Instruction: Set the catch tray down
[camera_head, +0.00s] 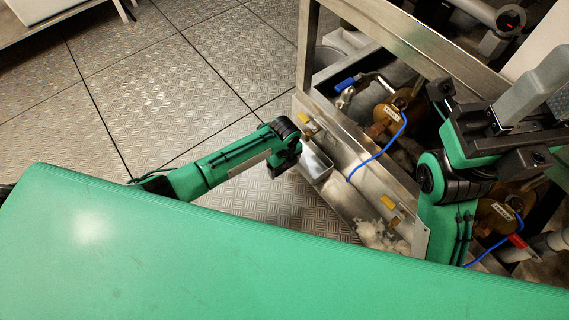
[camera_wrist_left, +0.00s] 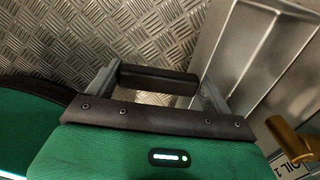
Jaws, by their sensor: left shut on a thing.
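The catch tray (camera_head: 316,162) is a small, shallow metal tray beside the front panel of the metal frame. It also shows in the left wrist view (camera_wrist_left: 262,48), at the right. My left gripper (camera_head: 290,163) is at the tray's left side. In the left wrist view my left gripper (camera_wrist_left: 158,82) is shut on a dark bar between its two grey fingers, which looks like the tray's handle. The join of bar and tray is not clear. The tray's underside is hidden. My right arm (camera_head: 445,175) is at the right; its jaws do not show clearly.
The metal frame (camera_head: 345,165) carries yellow valves (camera_head: 305,119), blue hoses and brass-coloured bodies. Whitish, crumpled material (camera_head: 380,237) lies low at the panel. Patterned metal floor (camera_head: 165,85) is clear at the left. A green surface (camera_head: 200,255) fills the foreground.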

